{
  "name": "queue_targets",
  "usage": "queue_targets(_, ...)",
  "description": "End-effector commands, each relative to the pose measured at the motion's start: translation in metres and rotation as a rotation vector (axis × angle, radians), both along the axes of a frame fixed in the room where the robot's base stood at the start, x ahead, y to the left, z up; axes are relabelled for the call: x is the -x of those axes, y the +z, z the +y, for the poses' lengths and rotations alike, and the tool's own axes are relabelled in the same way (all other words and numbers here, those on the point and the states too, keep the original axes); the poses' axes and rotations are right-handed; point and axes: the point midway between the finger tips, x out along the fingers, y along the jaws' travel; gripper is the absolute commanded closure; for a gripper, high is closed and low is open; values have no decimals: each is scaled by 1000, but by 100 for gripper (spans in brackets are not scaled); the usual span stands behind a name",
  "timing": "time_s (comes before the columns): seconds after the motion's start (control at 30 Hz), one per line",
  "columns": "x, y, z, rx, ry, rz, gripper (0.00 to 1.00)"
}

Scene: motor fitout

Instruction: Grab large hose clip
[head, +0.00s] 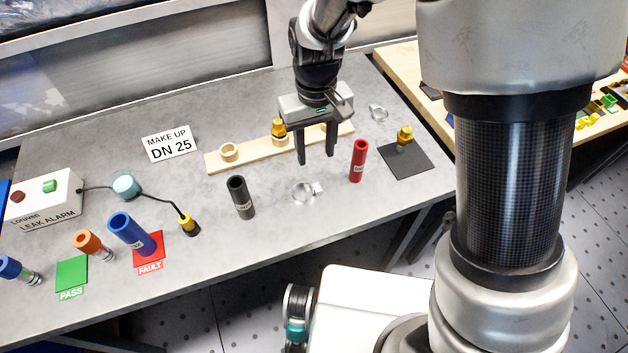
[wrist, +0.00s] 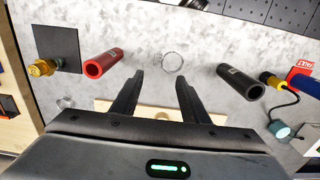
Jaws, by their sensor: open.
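A silvery ring-shaped hose clip (head: 303,191) lies flat on the grey bench between the black hose and the red hose. It also shows in the wrist view (wrist: 171,62), just beyond my fingertips. A second clip (head: 378,112) lies near the bench's back right; it shows at the left in the wrist view (wrist: 65,102) and looks smaller. My gripper (head: 316,158) points down with its fingers apart and nothing between them. It is above the bench, on the back side of the nearer clip, and does not touch it.
A black hose (head: 241,197) and a red hose (head: 359,160) stand on either side of the nearer clip. A wooden strip (head: 240,155) with fittings lies behind my gripper. A dark mat (head: 418,160) with a brass fitting is at the right. Bare bench surrounds the clip.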

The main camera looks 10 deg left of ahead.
Motion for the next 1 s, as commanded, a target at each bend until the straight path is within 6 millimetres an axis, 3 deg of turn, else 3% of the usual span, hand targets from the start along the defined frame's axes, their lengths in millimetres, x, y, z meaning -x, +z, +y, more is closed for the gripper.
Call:
queue_targets(0.1,1,-28,-1,3,0,4,59)
queue_targets(0.3,1,-66,-1,2,0,3,59)
queue_targets(0.57,0,-84,-1,1,-1,1,59)
queue_targets(0.83,-3,-123,-2,2,0,1,59)
queue_targets(1.0,-3,-131,-1,-1,-2,-1,59)
